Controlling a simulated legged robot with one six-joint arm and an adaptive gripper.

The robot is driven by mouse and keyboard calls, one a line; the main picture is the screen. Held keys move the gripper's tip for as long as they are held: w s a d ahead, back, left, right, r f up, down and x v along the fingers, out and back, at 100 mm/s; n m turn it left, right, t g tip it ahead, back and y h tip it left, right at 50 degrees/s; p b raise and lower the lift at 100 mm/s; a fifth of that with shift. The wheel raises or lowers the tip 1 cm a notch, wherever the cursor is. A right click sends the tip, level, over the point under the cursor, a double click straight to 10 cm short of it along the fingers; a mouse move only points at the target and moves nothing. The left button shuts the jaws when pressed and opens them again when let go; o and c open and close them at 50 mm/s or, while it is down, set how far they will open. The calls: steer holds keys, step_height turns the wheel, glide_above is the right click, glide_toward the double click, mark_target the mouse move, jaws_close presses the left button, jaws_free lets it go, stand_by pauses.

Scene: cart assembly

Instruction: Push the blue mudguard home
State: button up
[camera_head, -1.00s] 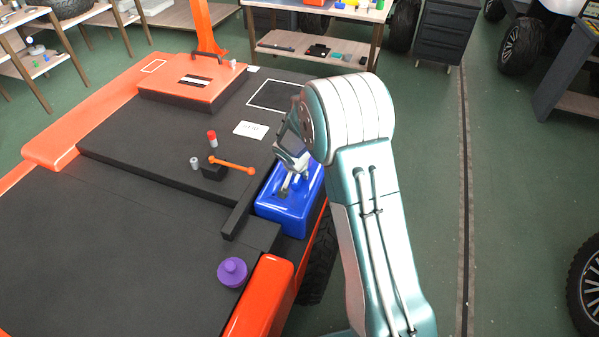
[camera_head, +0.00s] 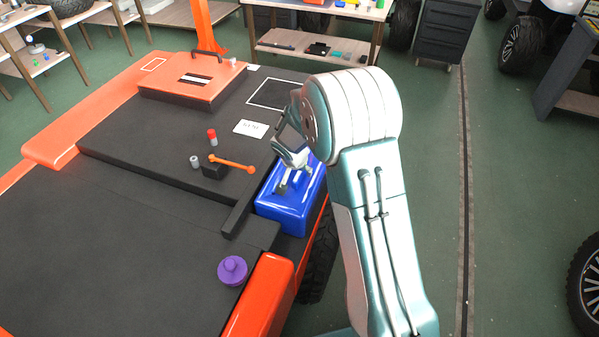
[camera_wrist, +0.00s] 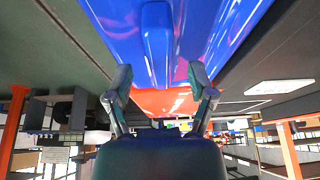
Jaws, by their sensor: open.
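The blue mudguard (camera_head: 285,217) sits at the right side of the cart, beside the black deck and behind the red-orange fender piece. In the wrist view the blue mudguard (camera_wrist: 104,22) fills the top, with a raised blue rib (camera_wrist: 156,45) along its middle. My gripper (camera_head: 284,187) is over the mudguard's top in the head view, partly hidden by my arm. In the wrist view my gripper (camera_wrist: 158,84) is open, its two fingers spread to either side of the rib's line, with nothing gripped. Contact with the mudguard cannot be told.
The black deck (camera_head: 110,225) holds a purple knobbed part (camera_head: 232,270), an orange-handled lever (camera_head: 232,162), a red-capped pin (camera_head: 212,138) and a white label card (camera_head: 250,128). A black bar (camera_head: 243,208) runs beside the mudguard. A tyre (camera_head: 318,265) is below it.

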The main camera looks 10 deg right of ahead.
steer(key=v, duration=0.9)
steer(key=shift+r, duration=0.35)
steer(key=shift+a, duration=0.15)
steer(key=s+d+r+n, duration=0.3)
steer(key=s+r, duration=1)
steer(key=r, duration=0.1)
steer(key=s+r+n+t+y, duration=0.1)
steer(key=s+r+n+y, duration=0.1)
steer(key=s, duration=1.5)
steer(key=shift+a+r+n+t, duration=0.2)
steer(key=shift+r+n+t, duration=0.1)
steer(key=shift+r+n, duration=0.5)
steer(key=shift+f, duration=0.15)
steer(key=shift+c, duration=1)
